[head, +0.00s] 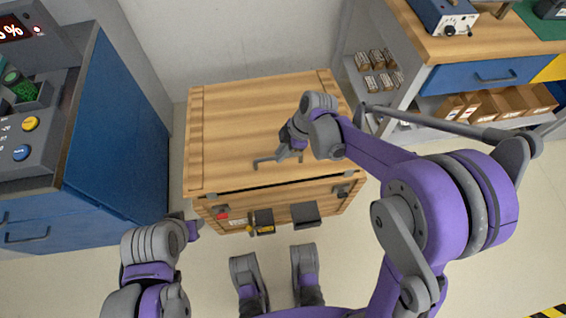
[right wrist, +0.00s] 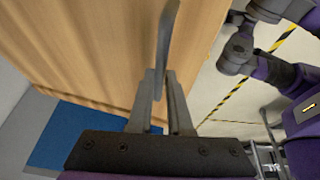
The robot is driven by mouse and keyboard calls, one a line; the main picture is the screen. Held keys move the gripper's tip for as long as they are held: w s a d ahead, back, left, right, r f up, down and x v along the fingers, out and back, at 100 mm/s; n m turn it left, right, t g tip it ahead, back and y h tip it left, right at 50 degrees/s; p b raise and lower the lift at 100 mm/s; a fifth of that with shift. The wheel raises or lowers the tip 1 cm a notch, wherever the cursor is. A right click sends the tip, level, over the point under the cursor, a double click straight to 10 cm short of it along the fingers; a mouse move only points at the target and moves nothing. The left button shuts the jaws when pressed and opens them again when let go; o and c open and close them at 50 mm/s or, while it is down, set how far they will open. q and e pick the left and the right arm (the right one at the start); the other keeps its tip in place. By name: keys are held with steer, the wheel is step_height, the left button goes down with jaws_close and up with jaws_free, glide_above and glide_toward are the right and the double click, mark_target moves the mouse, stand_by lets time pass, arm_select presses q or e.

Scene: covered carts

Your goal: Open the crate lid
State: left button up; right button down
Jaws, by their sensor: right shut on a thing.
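The wooden crate (head: 325,209) stands on the floor in the middle of the head view. Its plank lid (head: 235,120) lies over the top, with a dark gap along the front edge.
A blue cabinet (head: 120,130) with a control panel stands close on the left. A workbench (head: 460,45) with shelves and a blue drawer is on the right. A wall is behind the crate. Latch parts (head: 262,222) stick out from the crate front. The floor in front is clear.

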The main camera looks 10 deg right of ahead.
arm_select(q)
step_height(320, 180, up, 12)
steer(key=p, duration=0.9)
steer(key=shift+s+f, duration=0.15)
arm_select(e)
steer(key=w+r+g, duration=0.1)
steer(key=w+r, duration=0.4)
steer(key=r, duration=0.4)
steer(key=w+r+g, duration=0.1)
steer(key=w+r, duration=0.5)
steer(key=r, duration=0.3)
